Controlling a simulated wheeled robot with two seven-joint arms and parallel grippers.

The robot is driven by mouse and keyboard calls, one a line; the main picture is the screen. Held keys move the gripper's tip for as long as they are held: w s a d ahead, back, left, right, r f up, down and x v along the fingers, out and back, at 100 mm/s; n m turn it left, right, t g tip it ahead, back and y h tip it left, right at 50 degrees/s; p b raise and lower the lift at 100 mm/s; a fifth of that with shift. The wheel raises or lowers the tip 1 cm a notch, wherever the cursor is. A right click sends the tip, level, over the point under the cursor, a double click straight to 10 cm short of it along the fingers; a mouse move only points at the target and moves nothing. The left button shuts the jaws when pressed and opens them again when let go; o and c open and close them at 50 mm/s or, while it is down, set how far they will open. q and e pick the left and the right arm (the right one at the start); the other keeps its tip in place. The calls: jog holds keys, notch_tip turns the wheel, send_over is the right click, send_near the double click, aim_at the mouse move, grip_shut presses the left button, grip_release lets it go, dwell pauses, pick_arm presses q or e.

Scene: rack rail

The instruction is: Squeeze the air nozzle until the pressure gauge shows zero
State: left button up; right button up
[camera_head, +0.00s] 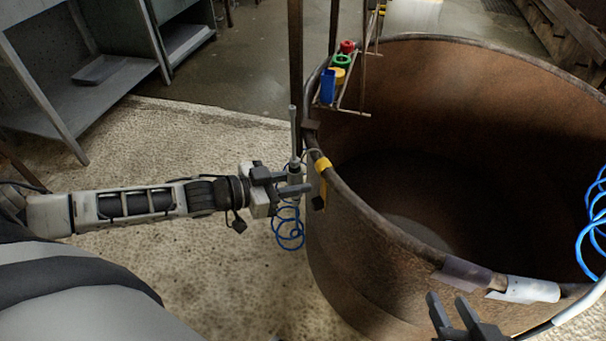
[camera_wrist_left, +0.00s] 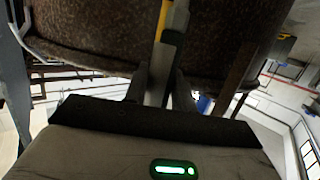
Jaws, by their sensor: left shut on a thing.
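The air nozzle (camera_head: 293,135) is a grey tool with a thin upright tube, close outside the left rim of the large rusty drum. My left gripper (camera_head: 293,180) is shut on its body. In the left wrist view the grey nozzle (camera_wrist_left: 168,50) stands between the two dark fingers (camera_wrist_left: 158,88). A blue coiled hose (camera_head: 289,228) hangs just below the gripper. My right gripper (camera_head: 452,312) is at the bottom edge, its two dark fingers apart with nothing visible between them. I cannot make out a pressure gauge or its reading.
The drum (camera_head: 345,265) fills the right side. A yellow piece (camera_head: 323,164) sits on its rim beside the nozzle. A small rack (camera_head: 352,109) holds coloured items at the back rim. Another blue coil (camera_head: 592,225) hangs far right. A metal shelf (camera_head: 100,70) stands back left.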

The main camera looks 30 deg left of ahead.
pick_arm(q)
jog(key=shift+s+a+p, duration=0.65)
jog(key=shift+s+a, duration=0.1)
jog(key=shift+s, duration=0.25)
jog(key=shift+s+a+p, duration=0.6)
jog(key=shift+s+a, duration=0.15)
jog(key=shift+s, duration=0.25)
jog(key=shift+r, duration=0.1)
